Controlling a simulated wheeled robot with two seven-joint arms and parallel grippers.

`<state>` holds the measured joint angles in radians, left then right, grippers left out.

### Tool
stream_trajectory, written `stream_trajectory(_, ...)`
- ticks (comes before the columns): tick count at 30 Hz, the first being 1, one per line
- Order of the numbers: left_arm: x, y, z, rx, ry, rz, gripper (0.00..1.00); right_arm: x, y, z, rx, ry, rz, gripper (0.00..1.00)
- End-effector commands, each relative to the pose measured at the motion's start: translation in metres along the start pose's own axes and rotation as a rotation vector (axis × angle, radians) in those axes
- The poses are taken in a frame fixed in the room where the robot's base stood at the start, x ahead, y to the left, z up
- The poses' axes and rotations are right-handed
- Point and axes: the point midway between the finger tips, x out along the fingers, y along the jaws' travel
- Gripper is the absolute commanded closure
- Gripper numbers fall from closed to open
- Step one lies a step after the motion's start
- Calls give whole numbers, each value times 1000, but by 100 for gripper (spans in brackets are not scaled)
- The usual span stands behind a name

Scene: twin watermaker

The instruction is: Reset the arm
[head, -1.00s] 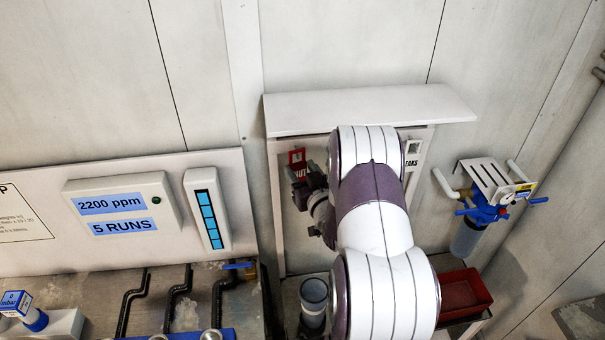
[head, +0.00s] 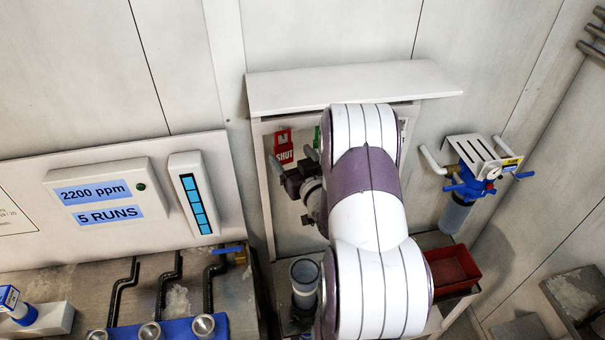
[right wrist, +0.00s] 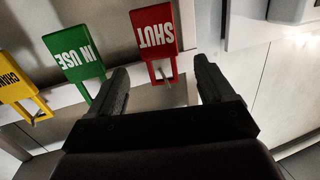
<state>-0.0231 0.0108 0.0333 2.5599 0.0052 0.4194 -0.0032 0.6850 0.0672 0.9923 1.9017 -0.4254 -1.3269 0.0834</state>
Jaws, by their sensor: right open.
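My right arm reaches forward in the head view and hides much of the cabinet panel. My right gripper (head: 300,175) is at the left side of that panel, just below a red SHUT tag (head: 284,148). In the right wrist view the right gripper (right wrist: 165,85) is open, with nothing between its fingers. The red SHUT tag (right wrist: 152,38) hangs on a hook ahead of the fingers, apart from them as far as I can tell. A green IN USE tag (right wrist: 75,62) and a yellow tag (right wrist: 18,85) hang to its left. My left gripper is not in view.
A white shelf (head: 350,85) overhangs the panel. A grey cup (head: 304,275) and a red bin (head: 455,268) stand below. A display (head: 105,195) reads 2200 ppm and 5 RUNS.

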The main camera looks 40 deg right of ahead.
Motion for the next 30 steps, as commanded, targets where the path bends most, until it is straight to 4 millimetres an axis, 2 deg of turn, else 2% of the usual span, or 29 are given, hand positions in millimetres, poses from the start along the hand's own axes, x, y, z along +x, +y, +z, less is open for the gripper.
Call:
stream_trajectory(1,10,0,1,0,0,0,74,-12,2,5,-1,1,4,18)
stream_trajectory(3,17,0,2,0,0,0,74,-32,2,5,0,1,5,18)
stream_trajectory(10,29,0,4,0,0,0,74,-82,1,3,-1,2,4,18)
stream_trajectory(15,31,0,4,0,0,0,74,-97,0,1,-1,1,1,18)
stream_trajectory(22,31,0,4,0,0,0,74,-98,0,2,-3,-7,0,18)
stream_trajectory(23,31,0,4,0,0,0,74,-98,0,5,-4,-23,2,18)
stream_trajectory(25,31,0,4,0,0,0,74,-100,5,25,-5,-117,26,18)
stream_trajectory(30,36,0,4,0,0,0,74,-130,33,102,15,-616,190,18)
